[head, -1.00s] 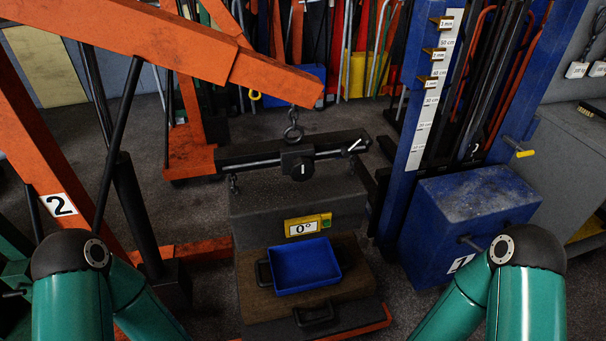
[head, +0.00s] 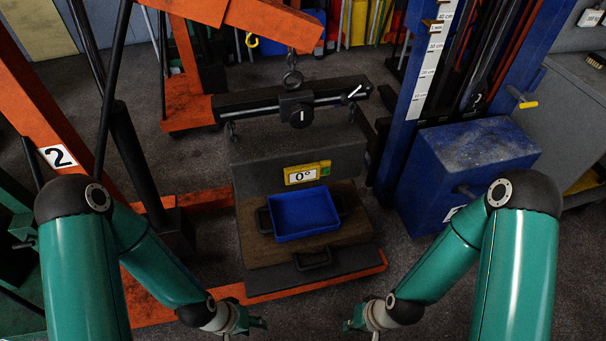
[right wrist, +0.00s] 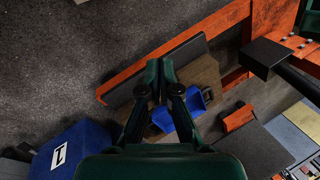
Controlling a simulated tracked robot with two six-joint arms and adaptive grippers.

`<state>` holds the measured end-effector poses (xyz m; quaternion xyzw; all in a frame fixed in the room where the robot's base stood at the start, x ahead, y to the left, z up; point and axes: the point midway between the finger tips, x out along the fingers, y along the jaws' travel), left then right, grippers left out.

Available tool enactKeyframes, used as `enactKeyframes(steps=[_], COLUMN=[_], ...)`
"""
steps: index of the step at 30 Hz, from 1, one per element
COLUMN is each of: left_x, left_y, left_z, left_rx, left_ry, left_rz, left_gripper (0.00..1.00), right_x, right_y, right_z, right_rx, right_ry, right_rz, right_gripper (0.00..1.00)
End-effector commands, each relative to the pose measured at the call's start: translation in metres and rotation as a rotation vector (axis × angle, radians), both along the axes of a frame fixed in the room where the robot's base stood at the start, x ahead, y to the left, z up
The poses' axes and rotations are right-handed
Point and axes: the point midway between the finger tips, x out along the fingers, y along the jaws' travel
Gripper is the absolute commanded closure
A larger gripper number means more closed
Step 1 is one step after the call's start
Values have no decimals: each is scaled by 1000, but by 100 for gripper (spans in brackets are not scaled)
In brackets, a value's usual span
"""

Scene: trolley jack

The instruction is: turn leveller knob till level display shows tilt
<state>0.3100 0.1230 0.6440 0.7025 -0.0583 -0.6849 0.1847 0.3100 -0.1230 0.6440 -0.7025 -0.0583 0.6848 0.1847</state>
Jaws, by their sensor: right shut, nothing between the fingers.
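The leveller knob (head: 300,117) is black and round with an upright white mark. It sits mid-way on the dark leveller bar (head: 240,106), which hangs from a hook and chain. The yellow-framed level display (head: 303,175) on the grey block below reads 0°. My left gripper (head: 258,322) is low in the head view, apart from everything; its jaws are too small to judge. My right gripper (head: 352,324) is low on the right, also well short of the knob. In the right wrist view its fingers (right wrist: 160,64) are together and empty.
A blue tray (head: 305,215) lies on the brown board in front of the block. The orange crane boom (head: 265,18) is above and behind the bar. A blue box (head: 470,165) and blue post stand at the right. Open floor lies at the front.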

Motion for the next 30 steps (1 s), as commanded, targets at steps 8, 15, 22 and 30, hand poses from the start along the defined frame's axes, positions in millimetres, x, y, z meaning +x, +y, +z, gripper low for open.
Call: enactKeyframes(steps=[8,15,22,30], left_x=[0,0,0,0], left_y=[0,0,0,0], left_z=[0,0,-6,-97], left_rx=[0,0,0,0], left_ry=[0,0,0,1], left_rz=[0,0,0,0], left_gripper=[60,60,60,60], right_x=[0,1,107,318], right_y=[0,0,-27,-6], right_z=[0,0,10,155], right_rx=[0,-2,-121,-337], right_ry=[0,-12,-386,-1249], right_rz=[0,14,35,31], right_gripper=[100,80,42,4])
